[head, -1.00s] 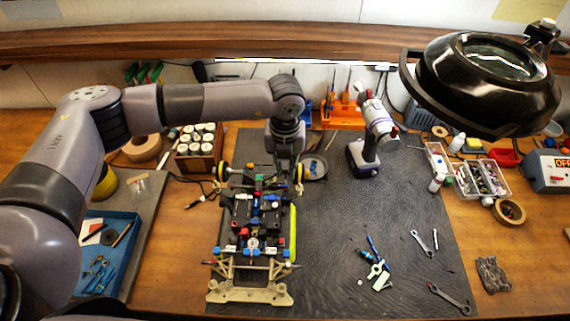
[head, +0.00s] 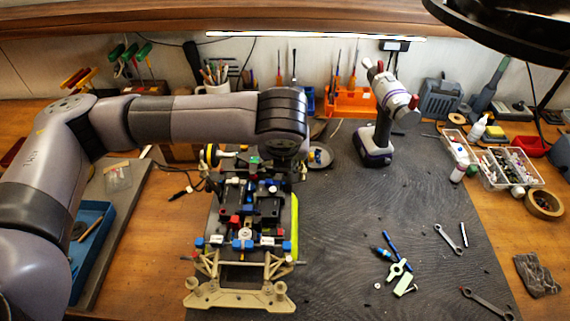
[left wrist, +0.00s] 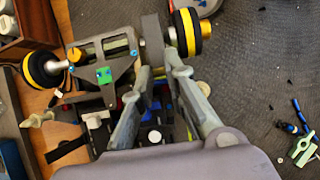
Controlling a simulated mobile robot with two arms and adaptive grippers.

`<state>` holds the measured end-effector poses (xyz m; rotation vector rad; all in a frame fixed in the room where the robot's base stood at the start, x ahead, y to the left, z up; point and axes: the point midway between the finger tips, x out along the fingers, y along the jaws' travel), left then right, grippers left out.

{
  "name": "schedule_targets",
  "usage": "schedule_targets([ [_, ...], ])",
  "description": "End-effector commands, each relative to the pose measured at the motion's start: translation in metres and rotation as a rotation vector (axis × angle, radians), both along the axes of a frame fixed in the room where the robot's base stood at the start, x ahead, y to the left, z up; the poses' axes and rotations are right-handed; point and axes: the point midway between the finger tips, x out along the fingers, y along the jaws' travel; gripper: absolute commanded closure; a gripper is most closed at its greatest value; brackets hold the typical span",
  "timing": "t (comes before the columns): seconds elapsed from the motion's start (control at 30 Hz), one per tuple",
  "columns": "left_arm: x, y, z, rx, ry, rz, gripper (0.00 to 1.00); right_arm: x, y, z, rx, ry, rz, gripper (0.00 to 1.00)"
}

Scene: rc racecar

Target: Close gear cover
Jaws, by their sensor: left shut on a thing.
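The RC car chassis (head: 240,260) lies on the dark mat, with its tan end toward me and its wheeled end under my left arm. In the left wrist view two dark wheels with yellow rims, a left wheel (left wrist: 42,70) and a right wheel (left wrist: 187,32), sit on the axle. My left gripper (left wrist: 158,68) is at this axle end, its two fingers close around a grey upright part, which seems to be the gear cover (left wrist: 152,40). The exact contact is partly hidden by the fingers. In the head view my arm hides the gripper. My right gripper is not in view.
A cordless drill (head: 382,125) stands behind the car on the right. Wrenches (head: 448,237) and a pale green part (head: 404,284) lie on the mat (head: 345,220). A blue tray (head: 90,245) is at left. The mat right of the car is mostly clear.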

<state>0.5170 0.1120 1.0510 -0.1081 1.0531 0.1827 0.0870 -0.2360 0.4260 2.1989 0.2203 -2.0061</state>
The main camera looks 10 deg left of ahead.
Motion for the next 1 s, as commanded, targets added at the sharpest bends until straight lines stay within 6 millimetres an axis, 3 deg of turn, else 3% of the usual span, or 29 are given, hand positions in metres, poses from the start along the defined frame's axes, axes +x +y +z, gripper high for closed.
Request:
schedule_targets([
  [0.5, -0.0015, -0.0001, -0.0024, 0.005, -0.01, -0.002, 1.0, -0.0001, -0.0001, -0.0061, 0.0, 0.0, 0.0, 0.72],
  [0.53, -0.0015, -0.0001, -0.0025, 0.005, -0.01, -0.002, 0.86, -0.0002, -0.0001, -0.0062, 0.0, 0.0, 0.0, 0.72],
  [0.6, -0.0015, -0.0001, -0.0027, 0.005, -0.01, -0.002, 0.81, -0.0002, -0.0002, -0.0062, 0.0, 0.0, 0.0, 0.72],
  [0.8, -0.0012, 0.0, -0.0024, 0.006, -0.011, -0.002, 0.68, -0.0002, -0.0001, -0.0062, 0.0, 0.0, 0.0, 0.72],
  [1.0, -0.0007, -0.0006, -0.0016, 0.003, -0.013, -0.002, 0.67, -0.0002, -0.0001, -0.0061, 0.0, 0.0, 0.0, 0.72],
])
